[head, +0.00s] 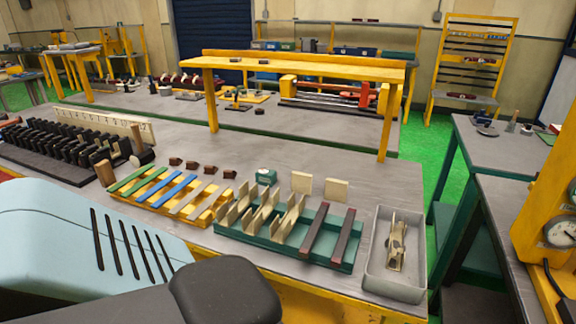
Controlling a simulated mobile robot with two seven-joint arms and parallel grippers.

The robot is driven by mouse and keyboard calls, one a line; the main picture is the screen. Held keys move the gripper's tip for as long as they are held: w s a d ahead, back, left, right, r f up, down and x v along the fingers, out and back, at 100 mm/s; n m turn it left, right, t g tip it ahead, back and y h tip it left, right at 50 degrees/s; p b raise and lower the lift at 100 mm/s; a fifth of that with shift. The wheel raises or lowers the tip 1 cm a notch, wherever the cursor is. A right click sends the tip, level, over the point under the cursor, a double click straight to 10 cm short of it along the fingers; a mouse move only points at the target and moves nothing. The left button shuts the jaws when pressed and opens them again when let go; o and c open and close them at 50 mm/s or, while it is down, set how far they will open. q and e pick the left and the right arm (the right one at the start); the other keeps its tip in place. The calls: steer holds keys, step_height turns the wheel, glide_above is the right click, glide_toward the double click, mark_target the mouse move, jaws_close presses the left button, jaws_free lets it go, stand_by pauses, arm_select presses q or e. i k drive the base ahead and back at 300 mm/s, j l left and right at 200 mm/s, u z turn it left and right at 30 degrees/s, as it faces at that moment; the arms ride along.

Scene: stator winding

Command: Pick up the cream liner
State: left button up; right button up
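Several cream folded, channel-shaped liners (262,217) stand in a row in the left and middle of a green tray (345,265) on the grey bench. Two dark red bars (315,229) lie in the same tray to their right. I cannot tell which one of the cream pieces is meant. Two flat cream squares (301,182) stand just behind the tray. Neither of my grippers shows in the head view.
A yellow rack (222,213) with green, blue and tan strips is left of the green tray. A grey bin (413,290) holding tan pieces is to its right. Small brown blocks (192,165) and a green item (266,176) sit behind. A yellow raised shelf (310,66) stands farther back.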

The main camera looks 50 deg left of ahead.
mark_target(279, 232)
steer(key=i, duration=0.5)
steer(key=u, duration=2)
